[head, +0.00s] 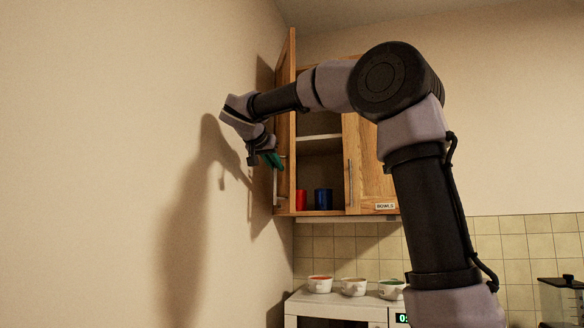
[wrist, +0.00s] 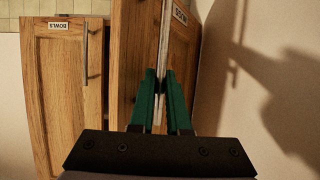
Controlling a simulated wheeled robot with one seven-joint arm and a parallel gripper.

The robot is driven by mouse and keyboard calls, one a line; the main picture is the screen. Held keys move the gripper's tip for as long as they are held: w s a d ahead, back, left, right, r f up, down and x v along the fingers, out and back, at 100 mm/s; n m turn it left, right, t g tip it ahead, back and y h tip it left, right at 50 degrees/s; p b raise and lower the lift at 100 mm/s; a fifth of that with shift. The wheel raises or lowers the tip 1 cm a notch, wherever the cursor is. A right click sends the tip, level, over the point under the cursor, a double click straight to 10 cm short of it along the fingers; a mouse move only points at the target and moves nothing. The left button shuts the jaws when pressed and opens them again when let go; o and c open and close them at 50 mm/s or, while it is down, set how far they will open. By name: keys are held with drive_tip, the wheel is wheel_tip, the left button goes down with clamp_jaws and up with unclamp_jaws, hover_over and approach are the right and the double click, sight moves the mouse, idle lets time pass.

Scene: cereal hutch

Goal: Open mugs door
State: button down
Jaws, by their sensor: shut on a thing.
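The mugs door (head: 286,130) is the left door of the wooden wall cabinet. It stands swung open toward the left wall, seen nearly edge-on in the head view. In the wrist view, which is upside down, the door (wrist: 185,55) carries a label reading MUGS (wrist: 180,13) and a long metal handle (wrist: 162,50). My gripper (head: 272,160) is at the door's outer side. In the wrist view its green fingers (wrist: 159,88) are shut on the handle. A red mug (head: 301,199) and a blue mug (head: 323,198) stand inside on the cabinet's bottom.
The bowls door (head: 370,165) beside the opening is shut; it also shows in the wrist view (wrist: 65,90). The left wall (head: 120,130) is close to my gripper. Several bowls (head: 353,287) stand on a white appliance (head: 330,302) below.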

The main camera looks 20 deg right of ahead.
drive_tip(key=shift+w+a, duration=0.2)
drive_tip(key=shift+a, duration=0.55)
drive_tip(key=shift+w+a, duration=0.2)
drive_tip(key=shift+a, duration=0.5)
drive_tip(key=c, duration=0.9)
unclamp_jaws()
drive_tip(key=v, duration=1)
drive_tip(key=shift+s+a+r, duration=0.15)
drive_tip(key=shift+s+a, duration=0.1)
